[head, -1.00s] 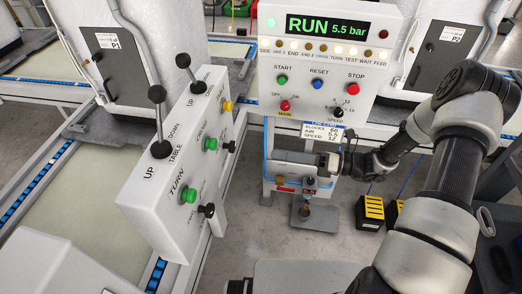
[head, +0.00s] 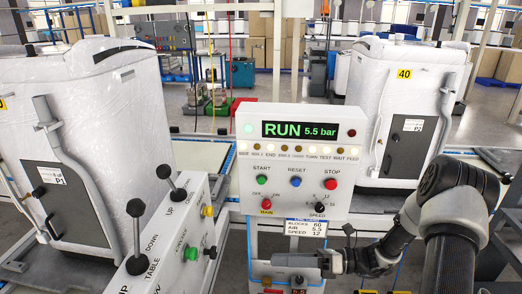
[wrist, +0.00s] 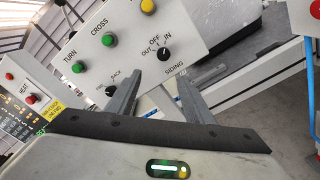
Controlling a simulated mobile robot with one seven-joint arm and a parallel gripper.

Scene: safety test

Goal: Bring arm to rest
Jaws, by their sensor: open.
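My gripper (head: 268,266) is held low in front of the stand below the white RUN panel (head: 290,205) in the head view, reached by my dark and grey arm from the right. In the wrist view my gripper (wrist: 154,90) shows two grey fingers apart with nothing between them. Beyond the fingertips there is a white control box (wrist: 135,45) with green TURN and CROSS buttons, a yellow button and a black SIDING knob. I cannot tell how far the fingertips are from it. The RUN panel display reads RUN 5.5 bar.
A lever box (head: 175,245) with two black-knobbed levers stands left of my gripper. Large white wrapped units stand at left (head: 85,120) and right (head: 405,95). A label plate (head: 306,228) hangs under the RUN panel. Boxes and shelves are far behind.

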